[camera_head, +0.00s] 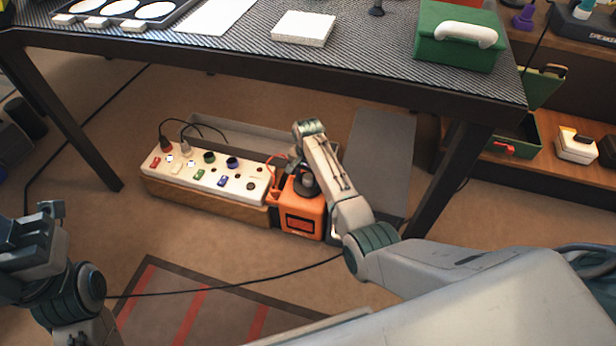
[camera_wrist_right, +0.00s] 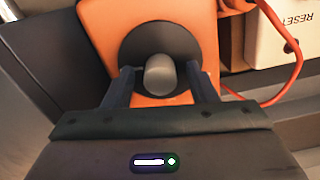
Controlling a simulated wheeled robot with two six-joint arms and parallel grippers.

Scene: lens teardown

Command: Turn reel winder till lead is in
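The reel winder is an orange box (camera_head: 302,217) on the floor under the table, at the right end of a white socket strip. In the right wrist view its orange face (camera_wrist_right: 97,18) carries a black round hub (camera_wrist_right: 160,42) with a grey knob (camera_wrist_right: 160,75). My right gripper (camera_wrist_right: 162,88) is open, with one finger on each side of the knob and gaps between. In the head view my right arm partly hides the winder. A black lead (camera_head: 230,291) lies across the floor towards the winder. My left gripper (camera_head: 40,222) is at the left edge, away from the winder; its opening is unclear.
The white socket strip (camera_head: 205,179) has plugs and coloured switches. An orange cord (camera_wrist_right: 290,75) loops beside the winder. The dark table (camera_head: 300,67) stands above, with its leg (camera_head: 450,170) to the right. A striped mat (camera_head: 165,308) lies in front.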

